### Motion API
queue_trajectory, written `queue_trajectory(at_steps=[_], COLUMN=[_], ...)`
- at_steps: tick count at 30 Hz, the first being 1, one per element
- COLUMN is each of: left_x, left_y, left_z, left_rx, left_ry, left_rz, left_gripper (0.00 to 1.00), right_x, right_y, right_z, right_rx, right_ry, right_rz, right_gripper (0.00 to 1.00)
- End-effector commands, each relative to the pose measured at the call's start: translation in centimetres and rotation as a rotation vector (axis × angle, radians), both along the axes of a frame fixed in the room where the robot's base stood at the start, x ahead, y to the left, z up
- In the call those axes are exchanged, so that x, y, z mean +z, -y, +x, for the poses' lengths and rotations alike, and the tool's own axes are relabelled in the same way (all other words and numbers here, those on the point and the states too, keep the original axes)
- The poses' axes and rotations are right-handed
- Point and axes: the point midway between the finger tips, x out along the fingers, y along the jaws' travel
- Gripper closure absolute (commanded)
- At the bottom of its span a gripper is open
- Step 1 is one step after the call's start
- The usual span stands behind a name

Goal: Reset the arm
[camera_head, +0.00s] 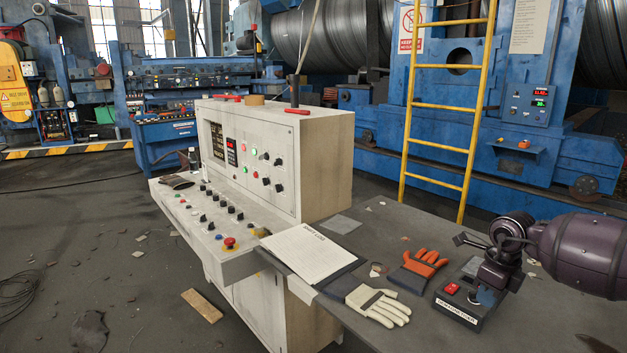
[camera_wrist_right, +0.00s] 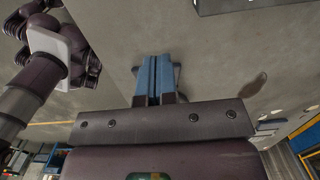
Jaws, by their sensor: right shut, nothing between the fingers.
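My right arm comes in from the right in the head view. Its gripper (camera_head: 486,297) points down over a dark control box with a red switch (camera_head: 452,289) and a white label, on the grey table (camera_head: 400,225). The blue fingers are together with nothing between them, and they hide part of the box top. I cannot tell whether they touch it. In the right wrist view the shut blue fingers (camera_wrist_right: 155,78) show against a grey surface.
An orange glove (camera_head: 420,263), a pale glove (camera_head: 375,302) and a clipboard with paper (camera_head: 308,252) lie left of the box. A beige control console (camera_head: 325,165) stands left of the table. A yellow ladder (camera_head: 440,106) and blue machinery are behind.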

Motion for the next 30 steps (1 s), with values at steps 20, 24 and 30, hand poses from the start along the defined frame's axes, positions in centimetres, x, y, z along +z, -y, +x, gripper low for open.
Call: queue_trajectory(at_steps=[20,24,30], left_x=[0.3,0.0,-0.2], left_y=[0.0,0.0,-0.1], left_z=[0.2,-0.2,-0.5], left_rx=[-0.001,0.002,0.003], left_ry=[0.008,-0.002,-0.009], left_rz=[0.001,0.000,0.001], left_gripper=[0.57,0.57,0.57], right_x=[11.2,10.9,7.6], right_y=[-23.9,-24.9,-23.3], right_z=[2.2,1.3,0.0], right_rx=[-0.475,-0.776,-1.233], right_ry=[0.169,0.049,-0.142], right_rz=[1.404,1.688,1.928], right_gripper=[1.00,1.00,1.00])
